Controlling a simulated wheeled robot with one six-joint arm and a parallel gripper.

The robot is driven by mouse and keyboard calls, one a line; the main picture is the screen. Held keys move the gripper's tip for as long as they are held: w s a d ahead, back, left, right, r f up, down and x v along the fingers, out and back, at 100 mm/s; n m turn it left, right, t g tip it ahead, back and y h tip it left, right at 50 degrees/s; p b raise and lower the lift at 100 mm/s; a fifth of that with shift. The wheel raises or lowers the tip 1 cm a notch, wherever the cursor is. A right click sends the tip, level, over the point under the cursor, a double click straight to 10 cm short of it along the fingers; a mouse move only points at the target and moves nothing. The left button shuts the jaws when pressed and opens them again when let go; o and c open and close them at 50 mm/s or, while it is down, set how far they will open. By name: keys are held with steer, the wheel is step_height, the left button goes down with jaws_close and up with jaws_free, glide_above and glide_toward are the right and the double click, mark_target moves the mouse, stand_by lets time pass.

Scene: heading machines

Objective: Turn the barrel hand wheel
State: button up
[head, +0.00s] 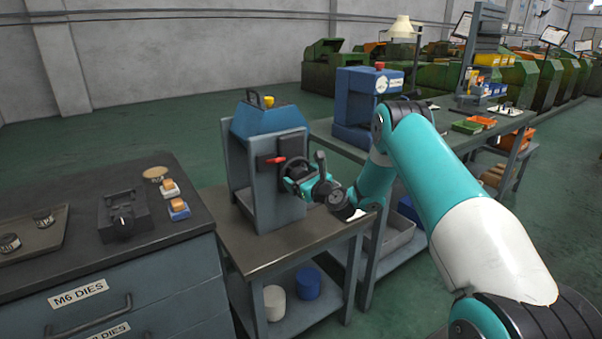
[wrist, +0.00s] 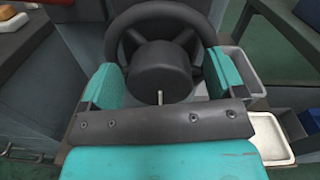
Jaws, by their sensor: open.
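The black hand wheel (wrist: 160,66), with a round rim, spokes and a thick hub, fills the upper middle of the wrist view. It is mounted on the front of a grey machine with a blue top (head: 265,122) in the head view, where my gripper partly hides it. My gripper (wrist: 161,78) is open, with one teal finger on each side of the hub. The fingertips are close to the lower rim; I cannot tell whether they touch it. In the head view my gripper (head: 298,182) is at the machine's front.
The machine stands on a small table (head: 290,250) with white and blue tubs on its lower shelf. A drawer cabinet (head: 120,290) is on the left. A red handle (head: 276,160) sticks out beside the wheel. A long workbench (head: 465,139) runs behind my arm.

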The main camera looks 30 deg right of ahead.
steer(key=shift+w, duration=0.2)
steer(key=c, duration=0.9)
